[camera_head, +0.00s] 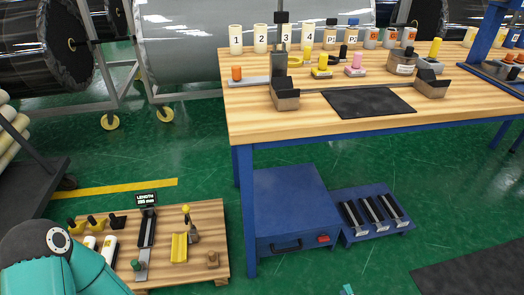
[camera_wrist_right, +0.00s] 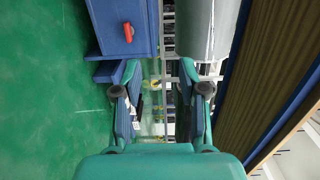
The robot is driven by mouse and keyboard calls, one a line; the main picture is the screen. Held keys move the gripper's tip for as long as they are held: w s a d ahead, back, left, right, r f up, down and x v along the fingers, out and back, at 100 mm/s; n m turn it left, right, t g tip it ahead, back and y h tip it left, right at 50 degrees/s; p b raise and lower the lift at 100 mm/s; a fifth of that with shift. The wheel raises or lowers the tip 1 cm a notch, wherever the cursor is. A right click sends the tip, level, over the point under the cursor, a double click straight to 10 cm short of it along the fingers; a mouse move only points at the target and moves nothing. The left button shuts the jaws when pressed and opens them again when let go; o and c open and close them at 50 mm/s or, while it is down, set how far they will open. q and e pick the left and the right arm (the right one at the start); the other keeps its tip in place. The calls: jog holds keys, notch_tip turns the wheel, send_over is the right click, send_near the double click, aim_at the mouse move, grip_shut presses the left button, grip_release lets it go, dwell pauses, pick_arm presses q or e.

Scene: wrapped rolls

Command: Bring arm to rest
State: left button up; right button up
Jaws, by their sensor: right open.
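My right gripper shows in the right wrist view (camera_wrist_right: 160,82), with its two teal and dark fingers spread apart and nothing between them. Beyond the fingers are a grey cylinder, pale frame bars and the green floor. In the head view a small teal tip (camera_head: 347,290) shows at the bottom edge, in front of the table; it looks like part of my right gripper. A teal link of my left arm (camera_head: 60,265) fills the lower left corner. My left gripper is outside both views.
A wooden-topped table (camera_head: 260,120) holds numbered cups, pegs and a black mat (camera_head: 368,102). Under it are a blue cabinet (camera_head: 290,205) and a low blue rack (camera_head: 345,240). A low wooden board with tools (camera_head: 215,240) stands left.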

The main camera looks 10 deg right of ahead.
jog(key=s+a+n+g+y+b, duration=0.2)
jog(key=a+g+y, duration=0.3)
jog(key=a, duration=0.5)
jog(key=s+a+n+g+y+b, duration=0.1)
jog(key=s+a+n+g+y, duration=0.15)
jog(key=a+g+y, duration=0.45)
jog(key=s+a+n+g+h+b, duration=0.2)
jog(key=s+n+g+h, duration=0.2)
jog(key=s, duration=0.3)
jog(key=s+a+n+g+h+b, duration=0.25)
jog(key=s+n+g+h, duration=0.2)
jog(key=s, duration=0.25)
jog(key=w+r+n+t+h+p, duration=0.1)
jog(key=w+r+t+h+p, duration=0.1)
jog(key=r+p, duration=2.8)
notch_tip(320, 180, up, 7)
jog(key=shift+w+a+t, duration=0.4)
jog(key=shift+w+t, duration=0.25)
jog(key=shift+t, duration=0.1)
